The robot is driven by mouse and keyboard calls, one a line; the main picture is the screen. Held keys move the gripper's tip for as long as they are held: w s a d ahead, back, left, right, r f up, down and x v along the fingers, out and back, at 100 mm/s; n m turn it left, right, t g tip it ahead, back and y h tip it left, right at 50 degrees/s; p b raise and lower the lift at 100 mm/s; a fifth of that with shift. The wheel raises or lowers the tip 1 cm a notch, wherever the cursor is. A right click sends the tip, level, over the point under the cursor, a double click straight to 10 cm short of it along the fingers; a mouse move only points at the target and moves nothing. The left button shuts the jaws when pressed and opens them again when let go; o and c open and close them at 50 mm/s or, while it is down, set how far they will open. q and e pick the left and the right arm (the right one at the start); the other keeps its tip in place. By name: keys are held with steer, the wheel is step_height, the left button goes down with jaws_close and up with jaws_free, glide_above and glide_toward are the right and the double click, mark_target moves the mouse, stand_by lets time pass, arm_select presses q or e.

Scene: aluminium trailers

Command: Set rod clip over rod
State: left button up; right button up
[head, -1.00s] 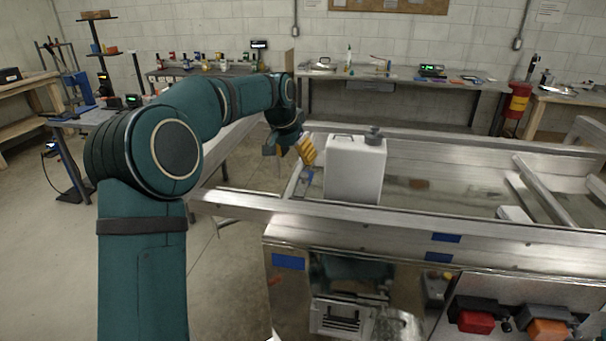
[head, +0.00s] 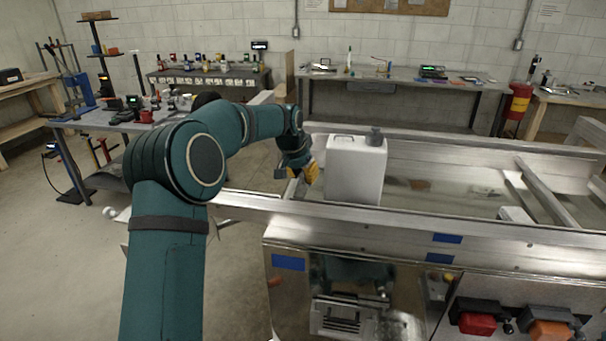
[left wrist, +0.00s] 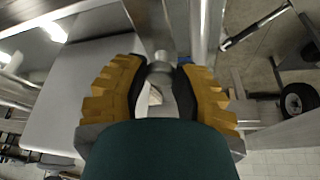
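My left gripper (head: 311,174) has yellow ribbed fingers and points down at the trailer's left end, just left of the white jug. In the left wrist view, the fingers (left wrist: 161,72) stand on either side of a grey metal round part (left wrist: 160,76). Their dark pads come close to it near the tips; contact is unclear. I cannot tell whether this part is the rod clip or the rod. In the head view the arm and fingers hide that spot, and I cannot pick out either one. My right gripper is not in view.
The white jug (head: 354,172) with a grey cap stands upright on the trailer bed, close to the gripper. The trailer's front rail (head: 420,219) runs across below it. Red (head: 477,323) and orange (head: 548,329) lights are at lower right. The back bench (head: 400,80) is well away.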

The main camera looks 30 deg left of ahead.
arm_select(q)
jaws_close()
steer(key=shift+s, duration=0.1)
steer(key=a+n+y, duration=0.1)
steer(key=n, duration=0.2)
steer(key=s+a+n+y, duration=0.1)
steer(key=n, duration=0.2)
steer(key=s+a+n+y, duration=0.1)
steer(key=n, duration=0.2)
steer(key=shift+s+g, duration=0.25)
steer(key=shift+g, duration=0.15)
steer(key=n, duration=0.1)
steer(key=s+n+g+y, duration=0.1)
steer(key=n, duration=0.1)
steer(key=s+n, duration=0.1)
steer(key=shift+a+n+y+p, duration=0.3)
steer(key=shift+n, duration=0.1)
steer(key=shift+s+f+n+g+y+p, duration=0.15)
steer(key=shift+s+n+g, duration=0.2)
steer(key=shift+n, duration=0.4)
steer(key=shift+s+r+n+g+y+p, duration=0.1)
steer(key=shift+s+n+g, duration=0.2)
steer(key=shift+n, duration=0.4)
steer(key=shift+s+f+n+g+y+p, duration=0.15)
steer(key=shift+s+n+g, duration=0.2)
steer(key=shift+n, duration=0.4)
